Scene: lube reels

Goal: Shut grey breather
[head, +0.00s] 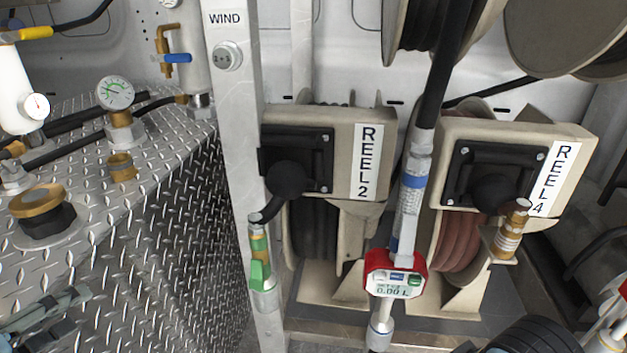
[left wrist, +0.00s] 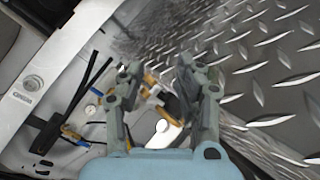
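No part is plainly marked as the grey breather. A brass cap with a black lower part (head: 42,212) sits on a round grey base on the diamond-plate tank top at the left; I cannot tell if it is the breather. My left gripper (head: 80,308) is at the lower left of the head view, below that cap and apart from it. In the left wrist view its two fingers (left wrist: 160,78) stand apart with nothing held between them. Small brass, black and white fittings (left wrist: 158,100) show beyond the fingers. My right gripper is not seen.
A dial gauge (head: 115,93) and a small brass fitting (head: 122,167) rise from the tank top (head: 165,135). A white post (head: 235,130) stands right of the tank. Hose reels and a red-and-white meter (head: 395,275) are farther right.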

